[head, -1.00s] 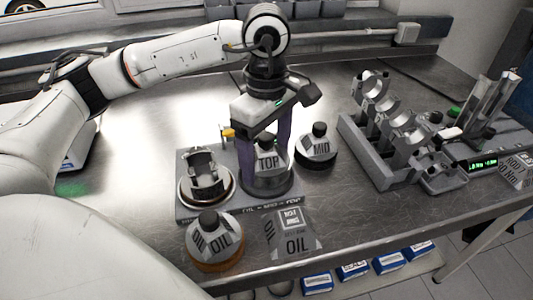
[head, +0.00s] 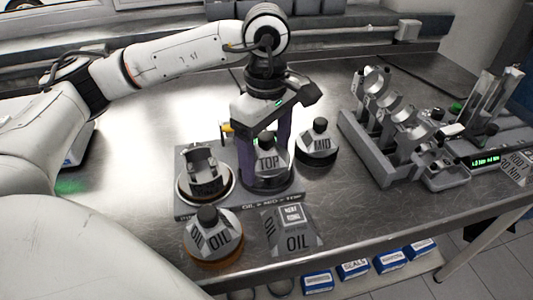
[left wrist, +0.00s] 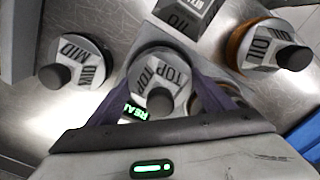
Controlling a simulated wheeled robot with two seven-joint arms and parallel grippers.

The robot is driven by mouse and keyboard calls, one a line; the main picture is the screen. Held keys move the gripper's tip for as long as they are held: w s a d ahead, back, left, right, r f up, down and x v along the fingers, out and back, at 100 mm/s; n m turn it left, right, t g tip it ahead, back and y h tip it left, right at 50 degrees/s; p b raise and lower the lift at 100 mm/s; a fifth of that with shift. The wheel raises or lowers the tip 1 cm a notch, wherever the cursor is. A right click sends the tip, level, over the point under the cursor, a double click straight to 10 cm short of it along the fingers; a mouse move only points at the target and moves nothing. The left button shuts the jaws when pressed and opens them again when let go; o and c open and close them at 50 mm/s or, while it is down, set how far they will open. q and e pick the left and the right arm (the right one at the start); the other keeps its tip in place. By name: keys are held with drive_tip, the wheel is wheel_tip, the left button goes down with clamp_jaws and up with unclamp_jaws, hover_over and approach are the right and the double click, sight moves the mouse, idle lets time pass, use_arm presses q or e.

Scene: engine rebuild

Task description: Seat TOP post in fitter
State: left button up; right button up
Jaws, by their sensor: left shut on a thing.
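The TOP post (head: 268,160), a grey piece with a dark knob, stands upright at the right end of the fitter (head: 205,211), a grey base plate. My left gripper (head: 264,165) comes down over it and is shut on it, one purple finger on each side. In the left wrist view the TOP post (left wrist: 160,78) sits between the fingers, over a round ring on the plate. I cannot tell whether it is fully down. A metal part in a ring (head: 203,172) sits at the plate's left end. My right gripper is not in view.
The MID post (head: 318,142) stands close to the right of the plate. The OIL post (head: 213,238) and a grey OIL block (head: 292,232) stand in front. A grey rack with curved holders (head: 385,130) is at the right. Bare table lies between MID and rack.

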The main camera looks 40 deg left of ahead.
sight(266, 136)
use_arm(q)
drive_tip(key=o, duration=1.4)
drive_tip(key=shift+o, duration=0.4)
drive_tip(key=shift+r, duration=0.1)
drive_tip(key=shift+r+p, duration=1.85)
drive_tip(key=shift+r, duration=1.2)
